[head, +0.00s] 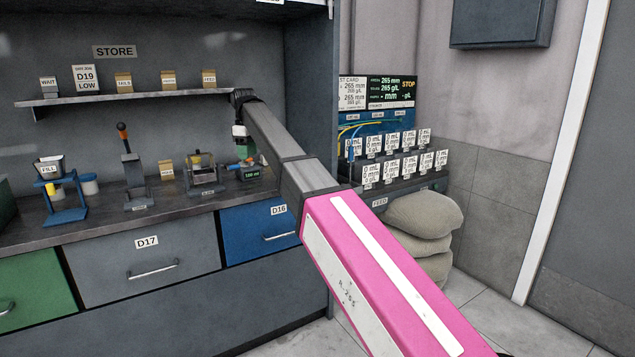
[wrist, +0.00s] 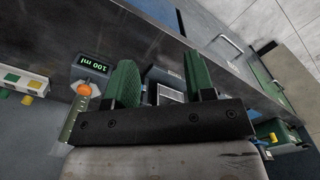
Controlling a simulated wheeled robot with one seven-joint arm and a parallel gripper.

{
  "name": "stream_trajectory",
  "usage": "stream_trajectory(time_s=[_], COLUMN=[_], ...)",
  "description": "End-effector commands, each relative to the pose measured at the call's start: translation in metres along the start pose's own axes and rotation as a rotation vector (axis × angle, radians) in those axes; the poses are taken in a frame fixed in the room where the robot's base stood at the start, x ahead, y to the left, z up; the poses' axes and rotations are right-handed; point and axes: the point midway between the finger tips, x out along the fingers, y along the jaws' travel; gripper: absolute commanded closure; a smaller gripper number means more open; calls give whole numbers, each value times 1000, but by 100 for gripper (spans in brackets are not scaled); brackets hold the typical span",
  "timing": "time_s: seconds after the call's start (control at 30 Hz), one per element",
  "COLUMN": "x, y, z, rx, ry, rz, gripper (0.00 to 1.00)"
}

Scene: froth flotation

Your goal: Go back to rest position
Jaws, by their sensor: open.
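My gripper (wrist: 160,82) shows in the wrist view with its two green fingers apart and nothing held between them. In the head view my arm reaches up and left to the back of the bench, and the gripper (head: 245,150) hangs at its end, partly hidden, above the bench top. Below it is a small device with a green display (head: 251,173). The display also shows in the wrist view (wrist: 92,63) and reads 100 ml. An orange round part (wrist: 84,89) is beside the display.
A shelf (head: 130,97) with small labelled items is on the wall left of the gripper. Right of my arm are a rack of labelled cards (head: 395,155) and stacked sacks (head: 422,215).

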Motion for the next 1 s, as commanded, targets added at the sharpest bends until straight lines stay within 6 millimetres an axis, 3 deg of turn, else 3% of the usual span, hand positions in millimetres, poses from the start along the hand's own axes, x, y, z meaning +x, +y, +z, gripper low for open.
stream_trajectory(time_s=[0.27,0.47,0.57,0.73,1.0], x=[48,100,135,211,317], y=[9,17,20,20,-3], z=[34,73,102,170,278], rx=[89,190,263,430,705], ry=[0,-1,-2,-2,-1], rz=[-1,-2,-2,-2,-1], gripper=[51,51,51,51,51])
